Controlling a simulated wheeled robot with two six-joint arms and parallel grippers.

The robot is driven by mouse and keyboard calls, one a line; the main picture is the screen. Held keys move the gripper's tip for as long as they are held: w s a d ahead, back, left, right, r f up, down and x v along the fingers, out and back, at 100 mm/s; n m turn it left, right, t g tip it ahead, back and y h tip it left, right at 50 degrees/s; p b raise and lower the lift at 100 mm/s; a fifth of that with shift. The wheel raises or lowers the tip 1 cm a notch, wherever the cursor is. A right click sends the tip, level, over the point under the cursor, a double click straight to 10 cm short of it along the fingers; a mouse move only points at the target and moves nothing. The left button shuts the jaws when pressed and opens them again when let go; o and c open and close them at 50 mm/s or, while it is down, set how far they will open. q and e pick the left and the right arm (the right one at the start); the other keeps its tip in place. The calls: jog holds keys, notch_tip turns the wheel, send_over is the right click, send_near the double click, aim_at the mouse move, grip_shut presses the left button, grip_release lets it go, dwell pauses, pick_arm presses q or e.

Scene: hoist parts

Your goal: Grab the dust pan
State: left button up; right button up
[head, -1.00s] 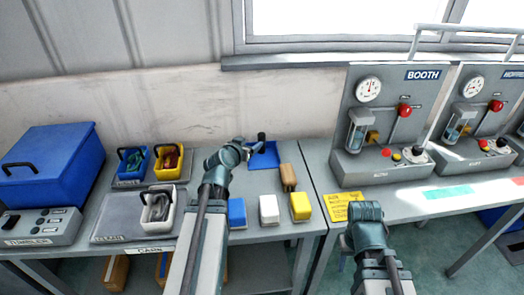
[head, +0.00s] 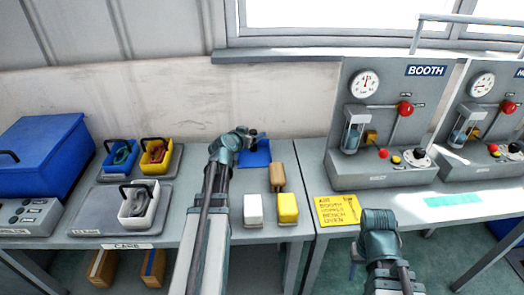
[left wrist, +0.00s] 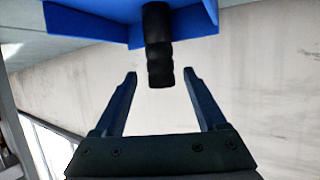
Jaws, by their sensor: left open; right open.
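The dust pan is blue with a black handle and lies at the back of the grey table, where the head view shows its blue pan (head: 257,154). My left gripper (head: 252,136) is at its handle side, and the arm hides part of the pan. In the left wrist view the black handle (left wrist: 158,45) points between the tips of my open left fingers, with a gap on both sides. The blue pan (left wrist: 95,18) is beyond it. My right gripper (head: 378,217) is over the front edge at the right, away from the pan; its fingers are hard to make out.
Small bins, such as the white one (head: 135,214), and a blue box (head: 40,158) are at left. The booth machine (head: 385,120) stands at right.

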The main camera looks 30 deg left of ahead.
pick_arm(q)
jog(key=shift+w+f, duration=0.25)
jog(key=shift+w, duration=0.3)
jog(key=shift+s+a, duration=0.15)
jog(key=shift+c, duration=0.6)
grip_shut()
